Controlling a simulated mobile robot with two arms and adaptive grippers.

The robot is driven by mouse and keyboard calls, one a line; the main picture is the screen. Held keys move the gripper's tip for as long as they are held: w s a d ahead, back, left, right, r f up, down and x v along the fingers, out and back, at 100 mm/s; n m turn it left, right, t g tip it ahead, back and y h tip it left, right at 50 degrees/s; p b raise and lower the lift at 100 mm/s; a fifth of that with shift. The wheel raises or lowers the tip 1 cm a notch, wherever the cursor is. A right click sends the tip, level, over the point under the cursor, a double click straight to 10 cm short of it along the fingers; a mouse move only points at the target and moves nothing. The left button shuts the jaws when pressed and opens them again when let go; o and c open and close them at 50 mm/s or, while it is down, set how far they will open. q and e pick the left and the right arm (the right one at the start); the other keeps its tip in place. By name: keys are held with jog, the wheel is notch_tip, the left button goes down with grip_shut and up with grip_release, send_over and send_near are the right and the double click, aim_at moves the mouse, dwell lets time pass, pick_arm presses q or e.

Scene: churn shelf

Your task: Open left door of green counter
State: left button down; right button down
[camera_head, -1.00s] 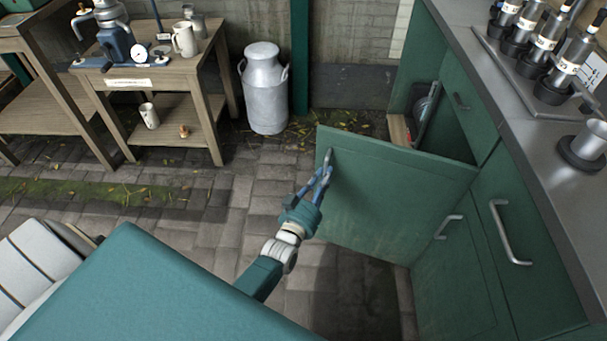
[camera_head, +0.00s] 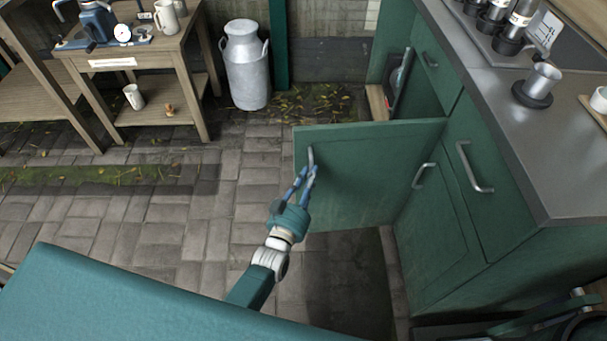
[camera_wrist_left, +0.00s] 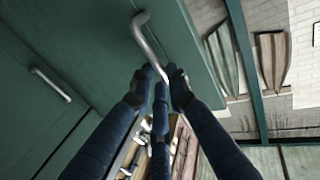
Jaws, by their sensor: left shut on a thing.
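The left door (camera_head: 365,165) of the green counter (camera_head: 480,215) stands wide open, swung out from the front over the paving. Its metal handle (camera_head: 311,156) is near the door's free edge. My left gripper (camera_head: 310,171) is shut on this handle. In the left wrist view the fingers (camera_wrist_left: 162,80) close around the lower part of the bent handle bar (camera_wrist_left: 146,42). Behind the door the open compartment (camera_head: 415,90) shows a wooden piece and a dark upright item, partly hidden. My right gripper is not in view.
A second counter door with a handle (camera_head: 424,175) is shut, below and right of the open one. A drawer handle (camera_head: 470,168) sticks out beside it. A metal milk churn (camera_head: 247,65) stands on the floor beyond the door. A wooden table (camera_head: 150,75) is at upper left. Paving at left is clear.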

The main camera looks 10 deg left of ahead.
pick_arm(q)
jog(key=shift+d+r+h, duration=0.2)
jog(key=shift+d+h, duration=0.2)
jog(key=shift+d, duration=0.6)
jog(key=c, duration=1.7)
grip_release()
jog(key=shift+w+d, duration=0.1)
jog(key=shift+d, duration=0.05)
jog(key=shift+o, duration=0.2)
jog(key=shift+d, duration=0.15)
jog(key=shift+a+f, duration=0.15)
jog(key=shift+a, duration=0.1)
jog(key=s+a, duration=0.1)
jog(key=s, duration=1.1)
jog(key=shift+a, duration=0.3)
